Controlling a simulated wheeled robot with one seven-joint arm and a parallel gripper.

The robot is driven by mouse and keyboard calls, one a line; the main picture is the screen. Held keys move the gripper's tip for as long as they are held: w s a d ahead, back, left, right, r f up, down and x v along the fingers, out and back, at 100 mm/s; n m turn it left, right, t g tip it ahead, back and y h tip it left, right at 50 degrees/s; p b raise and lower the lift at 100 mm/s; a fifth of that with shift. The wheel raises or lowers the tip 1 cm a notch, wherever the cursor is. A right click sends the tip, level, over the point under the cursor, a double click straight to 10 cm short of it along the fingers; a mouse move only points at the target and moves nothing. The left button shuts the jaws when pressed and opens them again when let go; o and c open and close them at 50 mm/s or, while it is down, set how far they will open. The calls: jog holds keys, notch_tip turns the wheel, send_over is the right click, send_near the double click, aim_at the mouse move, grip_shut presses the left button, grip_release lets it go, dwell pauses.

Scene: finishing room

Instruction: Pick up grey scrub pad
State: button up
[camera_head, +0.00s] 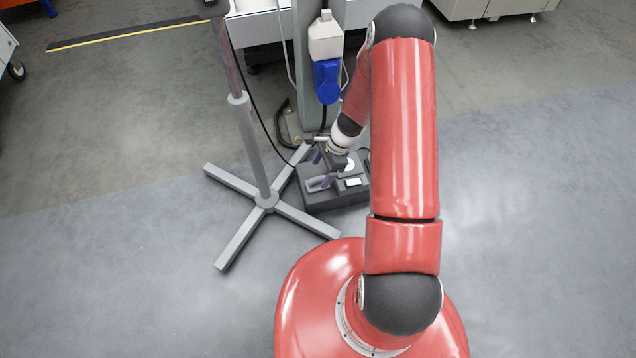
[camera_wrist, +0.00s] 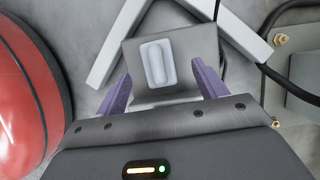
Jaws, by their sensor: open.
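A light grey oblong piece with rounded ends (camera_wrist: 158,63) lies on top of a dark grey box (camera_wrist: 198,45) in the wrist view; it looks like the scrub pad, though I cannot make out its texture. In the head view my gripper (camera_head: 322,168) is small, over the box.
A grey stand with a cross-shaped foot (camera_head: 240,238) is close to the left of the box; its bars also show in the wrist view (camera_wrist: 118,45). A blue and white bottle-like item (camera_head: 326,75) is behind. Black cables run nearby. Open floor lies right.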

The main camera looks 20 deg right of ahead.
aim_at(319, 177)
jog(key=x, duration=0.3)
jog(key=b+x, duration=0.1)
jog(key=x, duration=0.1)
jog(key=shift+s+d, duration=0.2)
jog(key=shift+s, duration=0.05)
jog(key=c, duration=1.1)
jog(key=shift+r, duration=0.1)
notch_tip(319, 177, up, 20)
jog(key=p, duration=0.4)
